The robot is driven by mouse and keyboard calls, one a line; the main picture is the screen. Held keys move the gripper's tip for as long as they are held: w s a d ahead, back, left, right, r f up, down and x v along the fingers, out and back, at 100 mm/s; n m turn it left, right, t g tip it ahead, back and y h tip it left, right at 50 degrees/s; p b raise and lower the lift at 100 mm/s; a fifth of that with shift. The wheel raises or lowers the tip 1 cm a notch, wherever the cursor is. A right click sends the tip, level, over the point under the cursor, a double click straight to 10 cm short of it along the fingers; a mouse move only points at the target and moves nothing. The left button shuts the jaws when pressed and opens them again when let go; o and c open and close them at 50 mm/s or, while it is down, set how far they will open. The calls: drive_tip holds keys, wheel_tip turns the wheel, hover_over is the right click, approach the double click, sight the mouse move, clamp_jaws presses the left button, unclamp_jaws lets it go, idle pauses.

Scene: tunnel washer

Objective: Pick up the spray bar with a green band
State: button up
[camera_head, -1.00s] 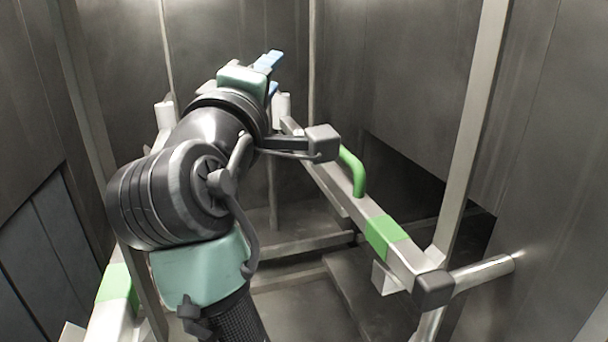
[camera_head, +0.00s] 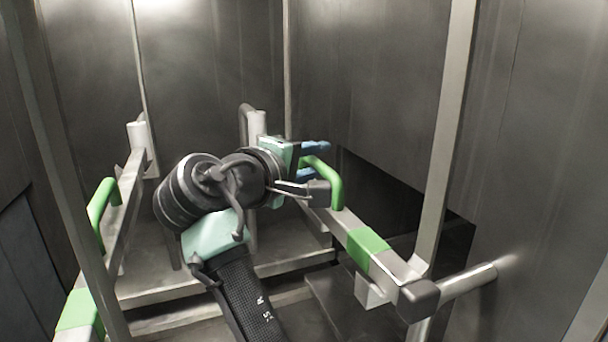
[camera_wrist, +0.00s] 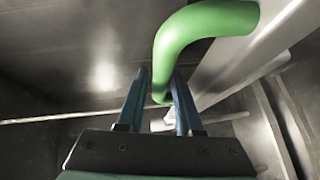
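The spray bar on the right is a pale metal bar with a green band (camera_head: 368,248), a dark end cap and a bent green handle (camera_head: 328,180). A second bar on the left also has a green band (camera_head: 80,312) and a green handle (camera_head: 102,205). My gripper (camera_head: 322,147), with blue fingers, is beside the top of the right bar's handle. In the wrist view my gripper (camera_wrist: 160,85) is open, and the green handle (camera_wrist: 190,32) bends down to the gap between the fingertips. I cannot tell whether they touch it.
Metal walls close in on all sides. An upright post (camera_head: 447,150) stands beside the right bar, and a round pipe (camera_head: 468,281) runs from the bar's end to the right wall. A dark opening (camera_head: 385,190) lies behind the right bar. My arm hides part of the middle.

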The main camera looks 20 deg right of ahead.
drive_tip(key=shift+x, duration=1.15)
clamp_jaws()
idle(0.5)
drive_tip(key=shift+r, duration=0.15)
